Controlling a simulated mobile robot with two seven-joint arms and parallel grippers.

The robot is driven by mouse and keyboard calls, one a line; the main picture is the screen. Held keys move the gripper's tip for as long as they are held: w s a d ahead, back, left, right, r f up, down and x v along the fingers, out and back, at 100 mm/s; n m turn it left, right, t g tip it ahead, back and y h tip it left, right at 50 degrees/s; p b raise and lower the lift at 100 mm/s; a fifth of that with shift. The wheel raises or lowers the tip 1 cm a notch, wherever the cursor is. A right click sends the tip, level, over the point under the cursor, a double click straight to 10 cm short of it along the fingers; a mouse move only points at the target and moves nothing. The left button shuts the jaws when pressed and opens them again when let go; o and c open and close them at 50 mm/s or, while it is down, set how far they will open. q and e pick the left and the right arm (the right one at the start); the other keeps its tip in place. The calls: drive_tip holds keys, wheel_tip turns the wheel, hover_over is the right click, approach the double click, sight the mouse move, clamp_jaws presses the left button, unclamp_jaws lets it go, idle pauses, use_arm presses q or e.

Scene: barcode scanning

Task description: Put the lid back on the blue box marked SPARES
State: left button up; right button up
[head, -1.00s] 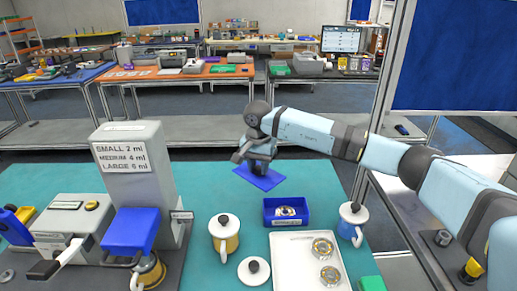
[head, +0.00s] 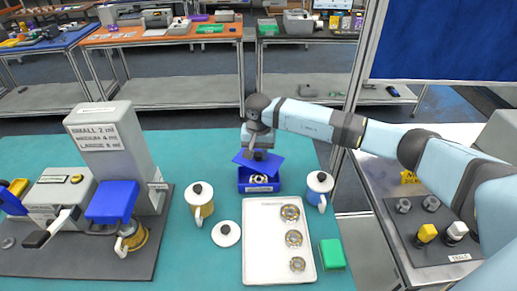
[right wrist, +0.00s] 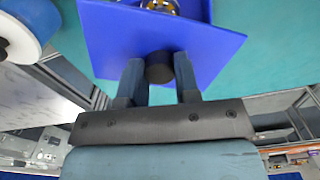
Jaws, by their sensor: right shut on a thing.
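The blue box (head: 258,188) stands on the teal table top, open at the front, with several small metallic parts showing inside. Its marking is too small to read. My right gripper (head: 259,151) is shut on the black knob of the flat blue lid (head: 245,160). The lid is over the back part of the box, turned and tilted relative to it. In the right wrist view the gripper (right wrist: 159,78) has a finger on each side of the knob, the lid (right wrist: 115,40) is skewed, and the box (right wrist: 196,9) shows beyond it. My left gripper is not in view.
A white tray (head: 265,262) with round metal parts lies in front. A loose white lid (head: 226,233) and a green block (head: 332,254) lie nearby.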

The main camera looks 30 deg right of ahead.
sight(258, 164)
drive_tip(key=shift+f, duration=0.7)
wheel_tip(258, 164, down, 4)
drive_tip(key=shift+r+b, duration=0.2)
drive_tip(key=shift+b, duration=0.95)
drive_tip(key=shift+f+b, duration=0.45)
drive_tip(key=shift+f, duration=0.05)
drive_tip(key=shift+b, duration=0.55)
drive_tip(key=shift+f+b, duration=0.2)
drive_tip(key=shift+b, duration=0.55)
idle(0.6)
idle(0.4)
